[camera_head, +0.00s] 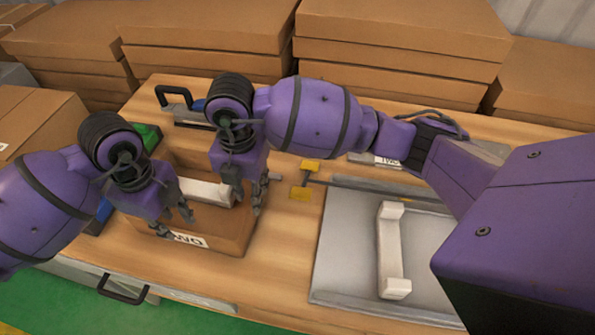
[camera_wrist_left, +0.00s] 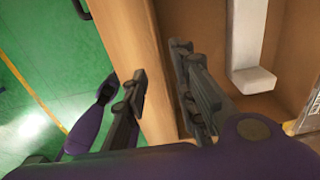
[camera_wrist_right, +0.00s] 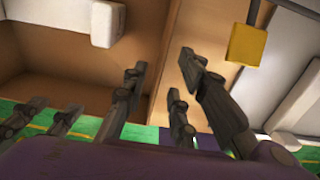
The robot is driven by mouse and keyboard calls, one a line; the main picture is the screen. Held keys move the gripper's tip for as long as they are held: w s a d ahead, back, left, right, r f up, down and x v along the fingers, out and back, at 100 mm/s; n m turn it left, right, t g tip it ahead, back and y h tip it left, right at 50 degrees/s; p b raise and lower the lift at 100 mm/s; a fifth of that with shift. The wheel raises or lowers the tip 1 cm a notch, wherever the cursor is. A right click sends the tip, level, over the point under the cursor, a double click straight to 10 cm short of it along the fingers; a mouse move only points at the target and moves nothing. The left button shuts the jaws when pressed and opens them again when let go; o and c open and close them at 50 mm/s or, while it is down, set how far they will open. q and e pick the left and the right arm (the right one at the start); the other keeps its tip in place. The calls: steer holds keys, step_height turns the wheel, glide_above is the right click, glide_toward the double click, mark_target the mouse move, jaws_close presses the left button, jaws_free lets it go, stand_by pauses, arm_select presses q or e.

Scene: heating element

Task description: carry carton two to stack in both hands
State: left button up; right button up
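Carton two (camera_head: 222,238) is an open brown carton on the wooden table, its white label on the near side. A white bar-shaped part (camera_head: 208,190) lies inside; it also shows in the left wrist view (camera_wrist_left: 246,45) and right wrist view (camera_wrist_right: 104,24). My left gripper (camera_head: 170,212) is at the carton's left side; in the left wrist view its fingers (camera_wrist_left: 160,62) are apart, near the carton's side wall. My right gripper (camera_head: 240,200) is at the right side; in the right wrist view its fingers (camera_wrist_right: 162,62) are apart, near that wall. Contact with the walls cannot be told.
A grey tray (camera_head: 340,265) with a white bracket (camera_head: 391,255) lies to the right. A yellow piece (camera_head: 301,193) sits between carton and tray. A black-handled tool (camera_head: 180,105) is behind. Closed brown cartons (camera_head: 395,60) are stacked along the back. A closed box (camera_head: 35,125) stands left.

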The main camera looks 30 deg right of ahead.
mark_target(188, 243)
arm_select(q)
steer(key=shift+w+d, duration=0.1)
steer(key=shift+d, duration=0.05)
arm_select(e)
steer(key=shift+w+d, duration=0.2)
steer(key=shift+w, duration=0.05)
arm_select(q)
steer(key=shift+f, duration=0.1)
arm_select(e)
steer(key=shift+a+f, duration=0.1)
steer(key=shift+f, duration=0.05)
